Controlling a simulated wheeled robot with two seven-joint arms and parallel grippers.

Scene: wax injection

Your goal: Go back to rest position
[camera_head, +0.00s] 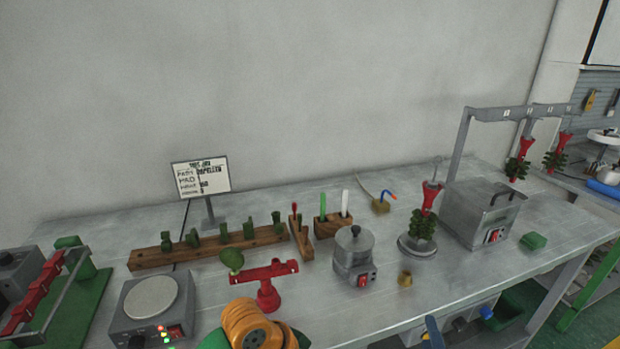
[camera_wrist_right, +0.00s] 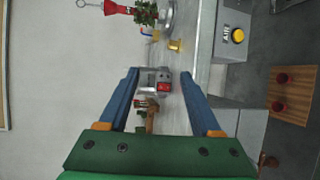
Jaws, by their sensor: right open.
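The same pot (camera_head: 354,260) stands on the table in the head view. My left gripper is not in view.
The grey table (camera_head: 375,315) holds a red stand (camera_head: 267,287), a hot plate (camera_head: 150,303), a wooden rack (camera_head: 210,247), a green wax tree on a round base (camera_head: 421,230) and a metal box machine (camera_head: 482,212). Shelf items lie under the front edge.

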